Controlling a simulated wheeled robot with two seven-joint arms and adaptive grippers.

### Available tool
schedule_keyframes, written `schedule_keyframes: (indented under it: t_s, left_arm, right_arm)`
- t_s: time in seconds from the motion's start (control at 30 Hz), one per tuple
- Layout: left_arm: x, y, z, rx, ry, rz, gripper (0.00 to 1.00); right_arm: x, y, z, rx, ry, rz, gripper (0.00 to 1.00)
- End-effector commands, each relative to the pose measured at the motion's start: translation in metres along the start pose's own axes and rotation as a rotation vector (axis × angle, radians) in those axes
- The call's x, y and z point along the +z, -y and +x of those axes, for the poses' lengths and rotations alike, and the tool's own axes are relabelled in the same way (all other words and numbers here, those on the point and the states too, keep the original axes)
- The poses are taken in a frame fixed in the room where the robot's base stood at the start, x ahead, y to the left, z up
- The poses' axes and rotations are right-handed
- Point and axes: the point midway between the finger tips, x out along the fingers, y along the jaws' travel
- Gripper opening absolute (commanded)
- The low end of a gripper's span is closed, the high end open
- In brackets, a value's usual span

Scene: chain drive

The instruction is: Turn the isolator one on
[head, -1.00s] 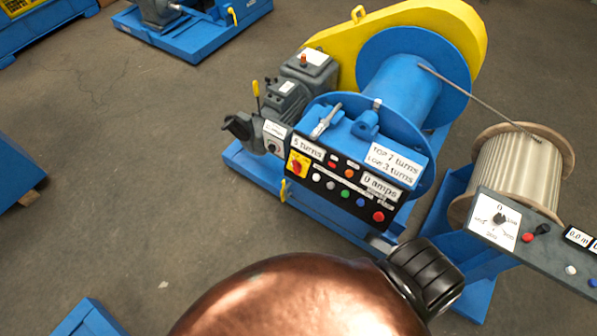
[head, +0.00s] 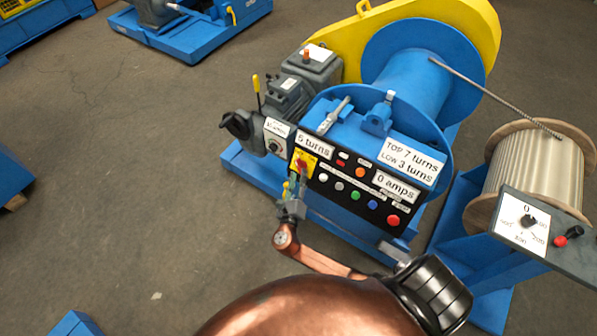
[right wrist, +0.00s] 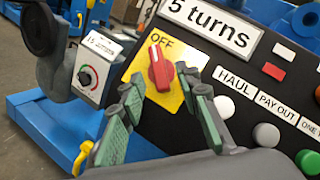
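The isolator (head: 302,165) is a red rotary knob on a yellow plate at the left end of the black control panel. In the right wrist view the isolator knob (right wrist: 159,66) stands upright, pointing at the word OFF. My right gripper (head: 295,185) is just in front of and below it in the head view. In the right wrist view the right gripper (right wrist: 160,85) is open, with one green-padded finger on each side of the knob's lower part. I cannot tell whether a finger touches it. My left gripper is in no view.
The panel (head: 350,186) has several coloured buttons right of the isolator. A grey box with a small dial (head: 275,147) stands to its left. The blue winch drum (head: 405,80) is behind, and a cable reel (head: 535,170) is at right. Open floor lies to the left.

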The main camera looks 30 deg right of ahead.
Motion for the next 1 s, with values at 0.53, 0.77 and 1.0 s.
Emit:
schedule_keyframes:
  t_s: [0.53, 0.77, 1.0]
  left_arm:
    - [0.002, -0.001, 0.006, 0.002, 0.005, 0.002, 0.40]
    - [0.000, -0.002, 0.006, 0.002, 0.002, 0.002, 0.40]
    - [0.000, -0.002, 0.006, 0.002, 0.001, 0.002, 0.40]
  right_arm:
    - [-0.001, 0.000, 0.032, 0.002, -0.002, 0.002, 0.30]
    - [-0.001, -0.001, 0.032, 0.002, -0.002, 0.002, 0.17]
    - [-0.001, -0.001, 0.032, 0.002, -0.003, 0.002, 0.01]
